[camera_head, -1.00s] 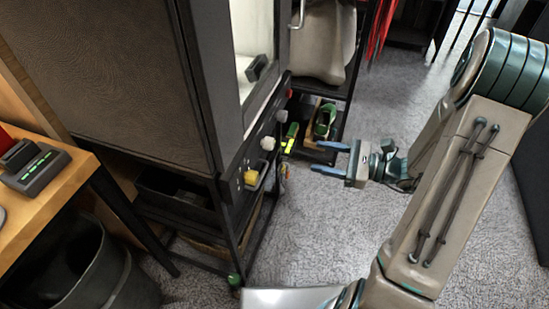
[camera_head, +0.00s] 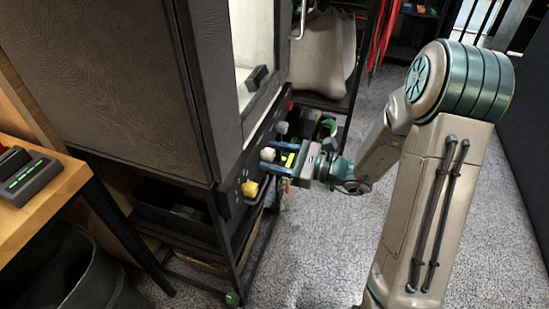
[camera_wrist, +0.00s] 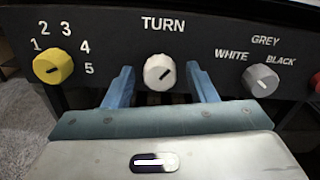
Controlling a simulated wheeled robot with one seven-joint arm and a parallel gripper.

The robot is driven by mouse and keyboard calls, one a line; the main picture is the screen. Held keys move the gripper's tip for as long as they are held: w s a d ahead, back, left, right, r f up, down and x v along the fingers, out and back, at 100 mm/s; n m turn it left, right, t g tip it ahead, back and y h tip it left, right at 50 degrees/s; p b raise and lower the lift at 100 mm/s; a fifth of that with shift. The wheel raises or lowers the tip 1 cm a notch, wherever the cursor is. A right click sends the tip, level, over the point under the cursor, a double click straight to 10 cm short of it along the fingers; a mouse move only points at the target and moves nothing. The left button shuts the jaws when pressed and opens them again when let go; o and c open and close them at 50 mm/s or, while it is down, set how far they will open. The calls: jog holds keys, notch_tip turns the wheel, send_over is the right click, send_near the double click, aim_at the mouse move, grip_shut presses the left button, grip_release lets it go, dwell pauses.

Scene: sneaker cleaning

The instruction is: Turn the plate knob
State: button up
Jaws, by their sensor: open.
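The white knob (camera_wrist: 159,72) under the word "TURN" sits in the middle of the black control panel (camera_wrist: 205,22) in the wrist view. My gripper (camera_head: 266,156) is open, with one blue finger on each side of this knob. In the wrist view the fingers flank the knob with a visible gap on both sides, and it is not gripped. How far the fingertips are from the panel face is hard to tell.
A yellow knob (camera_wrist: 53,68) with numbers 1 to 5 is to the left. A grey knob (camera_wrist: 261,80) marked white, grey, black is to the right, with a red part (camera_wrist: 316,83) beyond. The tall cabinet (camera_head: 110,80) stands above; a wooden desk (camera_head: 50,200) is left.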

jog(key=shift+a, duration=0.15)
jog(key=c, duration=1)
jog(key=shift+r+p, duration=0.1)
jog(key=shift+p, duration=0.35)
